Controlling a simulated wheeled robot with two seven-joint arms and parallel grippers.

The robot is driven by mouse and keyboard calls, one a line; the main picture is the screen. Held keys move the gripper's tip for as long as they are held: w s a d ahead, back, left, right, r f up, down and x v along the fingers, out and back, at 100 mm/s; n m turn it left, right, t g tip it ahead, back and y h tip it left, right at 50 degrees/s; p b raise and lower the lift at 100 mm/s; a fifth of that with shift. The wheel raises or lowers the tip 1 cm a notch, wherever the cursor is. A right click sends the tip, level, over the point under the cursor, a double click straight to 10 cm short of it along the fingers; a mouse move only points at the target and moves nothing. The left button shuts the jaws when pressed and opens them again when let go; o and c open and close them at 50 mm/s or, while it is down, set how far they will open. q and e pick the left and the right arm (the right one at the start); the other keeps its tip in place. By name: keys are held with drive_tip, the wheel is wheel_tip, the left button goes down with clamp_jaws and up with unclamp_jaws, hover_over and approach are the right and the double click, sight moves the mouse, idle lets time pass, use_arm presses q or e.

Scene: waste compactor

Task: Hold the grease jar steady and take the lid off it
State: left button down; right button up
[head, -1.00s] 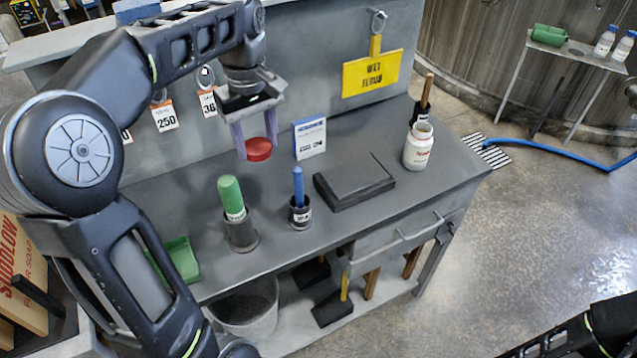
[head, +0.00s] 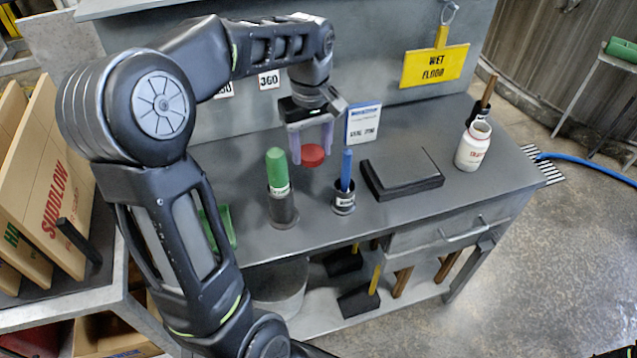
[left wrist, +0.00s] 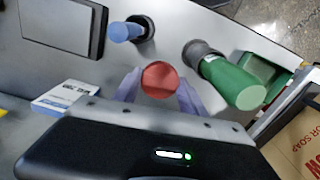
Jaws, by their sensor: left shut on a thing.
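My left gripper (head: 312,151) is shut on a round red lid (head: 313,157), held by its edges between two pale purple fingers. In the left wrist view the lid (left wrist: 160,80) sits between the fingertips. It appears to be above the bench, apart from the jar. The white jar (head: 472,147) with red lettering stands upright and uncovered at the right end of the bench, its dark mouth showing. No gripper touches the jar. My right gripper is not in view.
A yellow sign (head: 435,67) hangs behind. Bare bench lies between block and jar.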

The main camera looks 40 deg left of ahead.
use_arm(q)
hover_over(312, 196)
wheel_tip(312, 196, down, 8)
drive_tip(key=shift+f, duration=0.1)
wheel_tip(312, 196, down, 3)
drive_tip(key=shift+f+p, duration=0.2)
drive_tip(key=shift+p, duration=0.3)
drive_tip(key=shift+f, duration=0.45)
drive_tip(key=shift+f, duration=0.1)
drive_tip(key=c, duration=0.6)
unclamp_jaws()
drive_tip(key=shift+c, duration=0.2)
